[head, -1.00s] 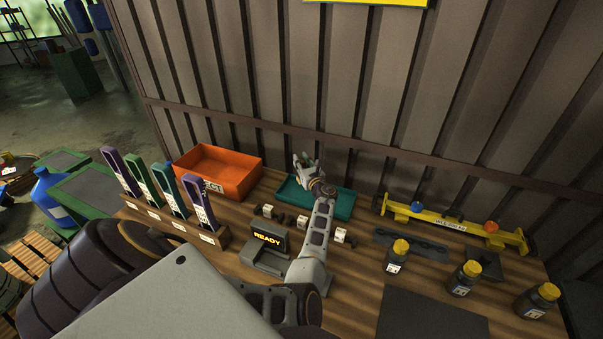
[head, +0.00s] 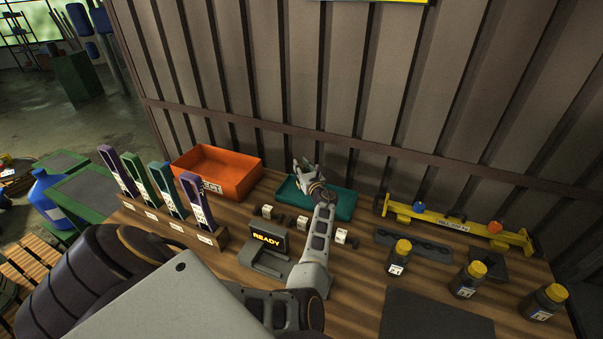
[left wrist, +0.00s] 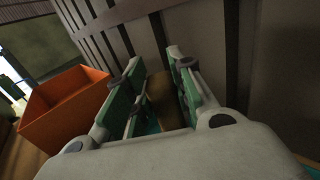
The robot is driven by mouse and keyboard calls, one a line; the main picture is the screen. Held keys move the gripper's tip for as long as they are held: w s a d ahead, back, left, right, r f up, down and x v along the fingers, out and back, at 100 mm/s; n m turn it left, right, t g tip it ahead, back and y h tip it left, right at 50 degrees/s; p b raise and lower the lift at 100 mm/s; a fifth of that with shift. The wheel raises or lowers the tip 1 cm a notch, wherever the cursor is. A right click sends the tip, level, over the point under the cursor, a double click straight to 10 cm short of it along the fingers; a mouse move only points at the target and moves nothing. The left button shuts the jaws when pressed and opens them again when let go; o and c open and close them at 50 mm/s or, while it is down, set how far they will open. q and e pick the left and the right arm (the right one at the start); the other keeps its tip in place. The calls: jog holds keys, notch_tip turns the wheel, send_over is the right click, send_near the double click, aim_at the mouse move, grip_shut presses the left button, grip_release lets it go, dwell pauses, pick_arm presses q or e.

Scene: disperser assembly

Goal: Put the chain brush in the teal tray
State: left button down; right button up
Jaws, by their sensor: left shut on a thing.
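The teal tray (head: 344,206) lies on the bench near the back wall. My left gripper (head: 302,170) is over the tray's left and back part. In the left wrist view my left gripper (left wrist: 156,82) has its green-padded fingers around a brown object (left wrist: 164,97), which appears to be the chain brush. Most of that object is hidden by the fingers and the gripper body, and the head view does not show it clearly. I cannot tell whether it touches the tray. My right gripper is not in view.
An orange bin (head: 217,170) stands left of the tray. A rack (head: 172,225) holds several coloured tools. A READY display (head: 268,240) and small white-tagged parts sit in front. A yellow bar fixture (head: 455,222) and yellow-capped bottles (head: 467,279) are at right.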

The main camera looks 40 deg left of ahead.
pick_arm(q)
jog(key=shift+f+b, duration=0.45)
jog(key=shift+f, duration=0.25)
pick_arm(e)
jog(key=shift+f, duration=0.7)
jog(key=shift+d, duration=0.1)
pick_arm(q)
jog(key=c, duration=1.2)
grip_release()
jog(key=shift+f, duration=0.1)
jog(key=shift+c, duration=0.2)
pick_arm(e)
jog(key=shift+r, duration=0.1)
